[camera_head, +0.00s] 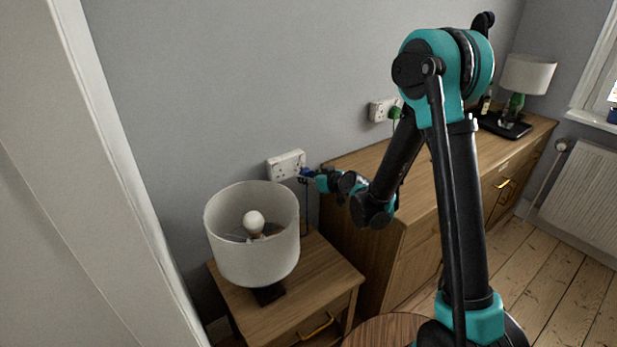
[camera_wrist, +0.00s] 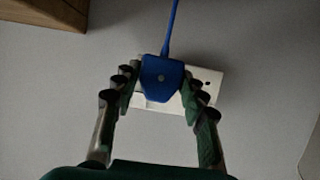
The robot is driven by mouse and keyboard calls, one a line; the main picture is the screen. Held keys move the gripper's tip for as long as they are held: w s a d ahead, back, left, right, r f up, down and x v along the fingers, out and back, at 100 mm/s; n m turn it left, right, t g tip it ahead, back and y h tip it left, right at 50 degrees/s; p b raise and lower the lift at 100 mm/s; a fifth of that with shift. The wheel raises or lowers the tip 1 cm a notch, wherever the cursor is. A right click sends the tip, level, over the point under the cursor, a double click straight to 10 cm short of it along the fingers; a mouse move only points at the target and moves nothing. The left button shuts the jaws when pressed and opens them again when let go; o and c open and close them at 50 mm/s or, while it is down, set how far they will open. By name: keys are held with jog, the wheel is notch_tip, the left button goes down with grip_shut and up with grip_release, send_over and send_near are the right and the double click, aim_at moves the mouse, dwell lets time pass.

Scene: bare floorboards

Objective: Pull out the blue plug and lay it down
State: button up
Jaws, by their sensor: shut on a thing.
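The blue plug (camera_wrist: 161,78) is between the two fingers of my gripper (camera_wrist: 160,84) in the wrist view, with its blue cord running up and away. My gripper is shut on the plug's sides. Behind the plug is the white wall socket (camera_wrist: 211,78), partly hidden by plug and fingers. In the head view the plug (camera_head: 307,173) is a small blue patch at the right end of the socket (camera_head: 286,165), with my gripper (camera_head: 313,176) at it. I cannot tell whether its pins are still in the socket.
A lamp with a white shade (camera_head: 250,240) stands on a wooden bedside table (camera_head: 325,285) below the socket. A wooden dresser (camera_head: 350,165) is to the right. A second socket with a green plug (camera_head: 394,112) is above it. The table's right part is clear.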

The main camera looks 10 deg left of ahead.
jog(key=shift+s+d, duration=1.35)
jog(key=shift+d, duration=0.15)
